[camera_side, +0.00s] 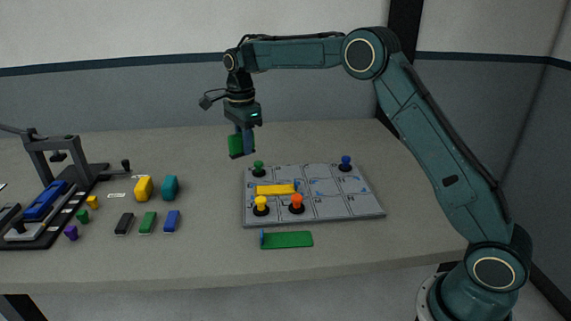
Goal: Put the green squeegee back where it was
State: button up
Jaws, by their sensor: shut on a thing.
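My gripper (244,139) points down in the air, above and behind the left back corner of the grey board. It is shut on a green, squarish piece (237,146), which I take to be the green squeegee. A blue part shows beside the piece, and the jaws hide some of it. The held piece is clear of the table. A flat green strip (290,240) with a small blue end lies on the table in front of the board.
The grey lettered board (350,206) carries a yellow flat piece (275,190) and several coloured knobs. Small coloured blocks (147,222) and two rounded pieces (169,188) lie left of it. A black-framed fixture (60,158) stands far left. The table behind the board is clear.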

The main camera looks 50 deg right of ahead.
aim_at(231, 199)
jog(key=w+a+r+m, duration=0.2)
jog(key=a+r+m, duration=0.2)
jog(key=r+m, duration=0.2)
jog(key=shift+w+r, duration=0.35)
jog(key=shift+r, duration=0.2)
notch_tip(231, 199, down, 20)
dwell(1.0)
jog(key=shift+f, duration=0.1)
jog(key=o, duration=0.9)
